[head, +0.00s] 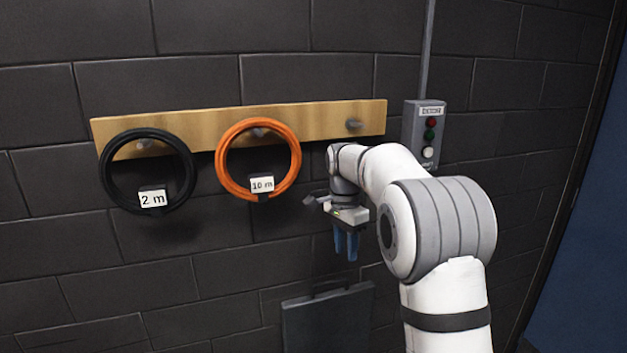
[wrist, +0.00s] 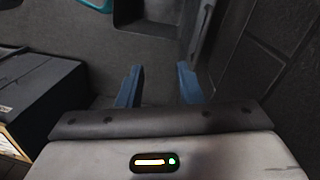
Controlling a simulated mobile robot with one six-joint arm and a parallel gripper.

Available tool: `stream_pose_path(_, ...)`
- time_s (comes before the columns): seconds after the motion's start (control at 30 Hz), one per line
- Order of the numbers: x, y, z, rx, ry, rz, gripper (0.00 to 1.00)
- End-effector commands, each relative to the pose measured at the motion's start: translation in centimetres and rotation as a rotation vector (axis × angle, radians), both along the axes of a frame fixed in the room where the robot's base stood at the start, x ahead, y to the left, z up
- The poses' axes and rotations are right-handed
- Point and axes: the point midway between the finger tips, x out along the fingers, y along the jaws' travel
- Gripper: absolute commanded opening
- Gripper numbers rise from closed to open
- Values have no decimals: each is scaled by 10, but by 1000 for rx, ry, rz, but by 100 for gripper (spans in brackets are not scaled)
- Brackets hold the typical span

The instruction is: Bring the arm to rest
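My gripper (head: 346,246) hangs in front of the dark block wall, its blue fingers pointing down, to the right of the orange coil. In the wrist view my gripper (wrist: 159,86) has its two blue fingers well apart with nothing between them. My white and grey arm rises from the lower right of the head view and bends over to the gripper.
A dark flat panel (head: 326,318) stands below the gripper. A dark box (wrist: 50,95) shows at left in the wrist view.

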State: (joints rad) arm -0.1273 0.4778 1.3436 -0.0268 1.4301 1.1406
Motion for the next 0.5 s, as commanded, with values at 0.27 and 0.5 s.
stream_pose_path(0.27,-99,-31,37,38,-117,321,33)
stream_pose_path(0.5,-191,-51,36,28,-216,603,33)
